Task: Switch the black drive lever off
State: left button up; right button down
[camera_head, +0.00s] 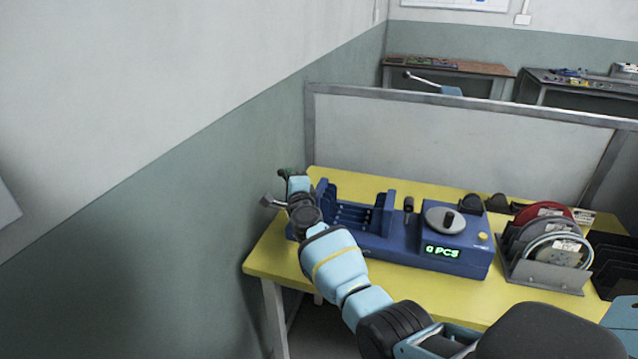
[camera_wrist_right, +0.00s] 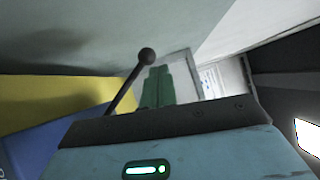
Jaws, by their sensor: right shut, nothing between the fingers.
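The black drive lever (camera_wrist_right: 146,58) shows in the right wrist view as a thin dark rod with a round knob, tilted to the upper right. Its lower end is hidden behind my gripper's dark front edge. In the head view, a dark knob-ended piece (camera_head: 267,200) sticks out to the left at the machine's left end; it looks like this lever. My right gripper (camera_head: 284,175) is beside it, shut and empty, largely turned away. I cannot tell whether it touches the lever. The blue machine (camera_head: 375,246) stands on the yellow table. My left gripper is not in view.
My right forearm covers the machine's left front. A grey partition (camera_head: 460,140) is behind; the wall is close on the left.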

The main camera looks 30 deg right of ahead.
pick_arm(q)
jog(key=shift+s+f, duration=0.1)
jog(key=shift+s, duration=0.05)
pick_arm(e)
jog(key=shift+w+a, duration=0.2)
jog(key=shift+a, duration=0.05)
jog(key=shift+a, duration=0.1)
dwell(0.4)
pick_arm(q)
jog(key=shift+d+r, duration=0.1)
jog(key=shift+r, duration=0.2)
pick_arm(e)
jog(key=shift+s, duration=0.1)
